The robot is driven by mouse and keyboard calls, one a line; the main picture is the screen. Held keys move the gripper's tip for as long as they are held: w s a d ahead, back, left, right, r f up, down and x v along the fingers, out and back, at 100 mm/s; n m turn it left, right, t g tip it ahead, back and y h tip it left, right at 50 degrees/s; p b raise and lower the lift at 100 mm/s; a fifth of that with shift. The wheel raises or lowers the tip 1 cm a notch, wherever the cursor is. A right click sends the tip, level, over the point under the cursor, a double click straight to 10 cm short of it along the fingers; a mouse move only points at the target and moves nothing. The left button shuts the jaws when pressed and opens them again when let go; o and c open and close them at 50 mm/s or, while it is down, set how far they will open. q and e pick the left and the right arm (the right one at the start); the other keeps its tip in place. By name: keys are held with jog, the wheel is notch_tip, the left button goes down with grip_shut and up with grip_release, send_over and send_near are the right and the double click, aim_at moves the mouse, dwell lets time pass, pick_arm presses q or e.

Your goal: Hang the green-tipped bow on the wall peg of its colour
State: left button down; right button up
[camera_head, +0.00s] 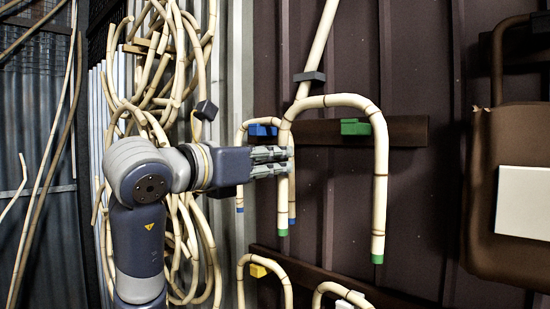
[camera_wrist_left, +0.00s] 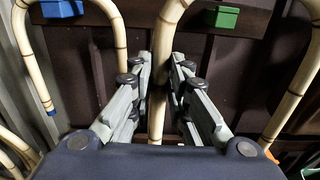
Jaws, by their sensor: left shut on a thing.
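The green-tipped bow (camera_head: 380,185) is an upside-down U of pale cane with dark joints and green ends. My left gripper (camera_head: 288,162) is shut on its left leg; in the left wrist view that leg (camera_wrist_left: 157,118) stands between the fingers. The bow is upright, its arch at the top. The green peg (camera_head: 354,127) sits on a dark wall rail; in the head view it shows under the arch, between the legs. It also shows in the left wrist view (camera_wrist_left: 227,18). Whether the arch touches the peg cannot be told. My right gripper is out of view.
A blue-tipped bow (camera_head: 239,170) hangs at the blue peg (camera_head: 262,130), just left and partly behind. Lower bows show at the yellow peg (camera_head: 258,270) and white peg (camera_head: 352,297). Coiled canes (camera_head: 205,245) hang left. A brown bag-like thing (camera_head: 508,135) is at right.

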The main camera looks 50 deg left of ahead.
pick_arm(q)
jog(key=shift+w+f, duration=0.1)
jog(key=shift+w, duration=0.55)
jog(key=w+a+f, duration=0.1)
jog(key=w, duration=0.8)
jog(key=shift+f+p, duration=0.3)
jog(key=shift+p, duration=0.1)
jog(key=shift+w, duration=0.1)
jog(key=c, duration=1.4)
grip_release()
jog(key=shift+c, duration=0.2)
jog(key=s+d, duration=0.1)
jog(key=s, duration=1.1)
